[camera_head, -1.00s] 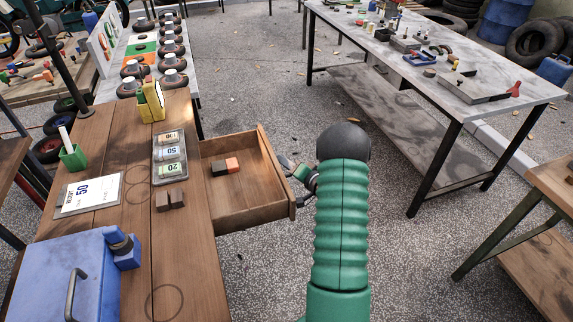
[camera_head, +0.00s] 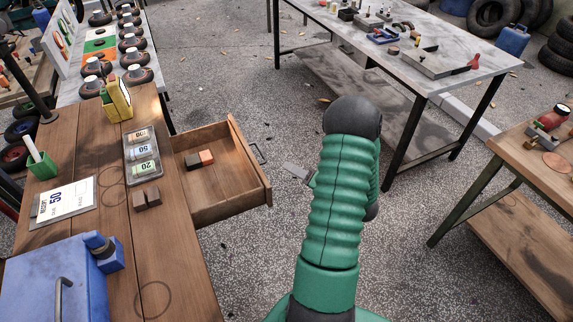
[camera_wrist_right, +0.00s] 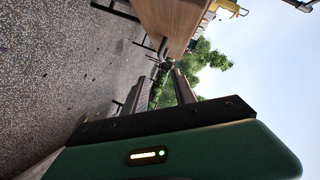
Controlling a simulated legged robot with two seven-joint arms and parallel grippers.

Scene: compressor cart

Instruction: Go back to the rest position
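My green right arm reaches forward in the head view, and its dark elbow hides most of the forearm and hand. Part of my right gripper (camera_head: 298,172) shows just right of the drawer handle (camera_head: 258,153), apart from it. In the right wrist view my right gripper (camera_wrist_right: 163,88) has its two fingers spread, with nothing between them. The wooden drawer (camera_head: 232,205) stands pulled out from the workbench, with a dark block (camera_head: 192,160) and an orange block (camera_head: 206,156) inside. My left gripper is not in view.
The wooden workbench (camera_head: 180,270) at left holds a blue box (camera_head: 60,280), a banknote tray (camera_head: 142,155) and a green cup (camera_head: 42,166). A marble-topped table (camera_head: 400,55) stands behind, and another wooden table (camera_head: 535,160) at right. The speckled floor between is open.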

